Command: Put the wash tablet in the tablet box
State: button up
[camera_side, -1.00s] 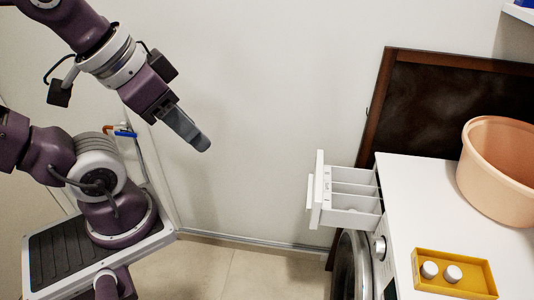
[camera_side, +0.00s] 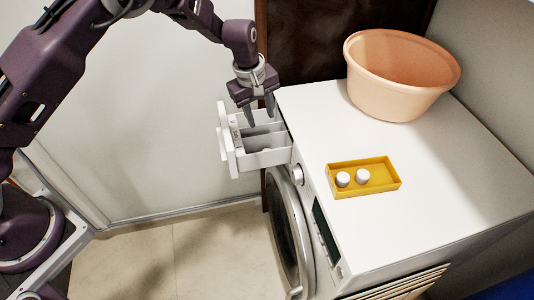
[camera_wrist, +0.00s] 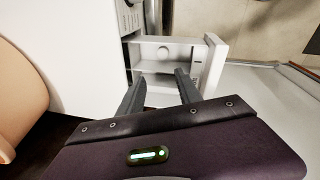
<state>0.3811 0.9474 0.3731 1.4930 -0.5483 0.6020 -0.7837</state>
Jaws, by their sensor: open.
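The yellow tablet box (camera_side: 386,178) sits on top of the washing machine, with two round white tablets (camera_side: 343,179) in its left part and bare room at its right. The white detergent drawer (camera_side: 266,158) is pulled out of the machine's front and shows its compartments. My gripper (camera_side: 260,114) is open and empty, pointing down over the drawer. Its two fingers (camera_wrist: 160,78) are apart above the compartments.
A peach-coloured basin (camera_side: 400,85) stands at the back of the white machine top (camera_side: 430,200). The round door (camera_side: 285,230) is below the drawer. A dark panel stands behind the machine. The machine top around the yellow box is clear.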

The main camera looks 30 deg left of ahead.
aim_at(267, 149)
jog(key=shift+n+y, duration=0.3)
jog(key=shift+n, duration=0.2)
jog(key=f, duration=0.5)
jog(key=w+f, duration=0.1)
jog(key=f, duration=0.4)
jog(key=w+f, duration=0.1)
jog(key=f, duration=0.4)
jog(key=shift+d+f, duration=0.25)
jog(key=shift+d, duration=0.15)
grip_shut()
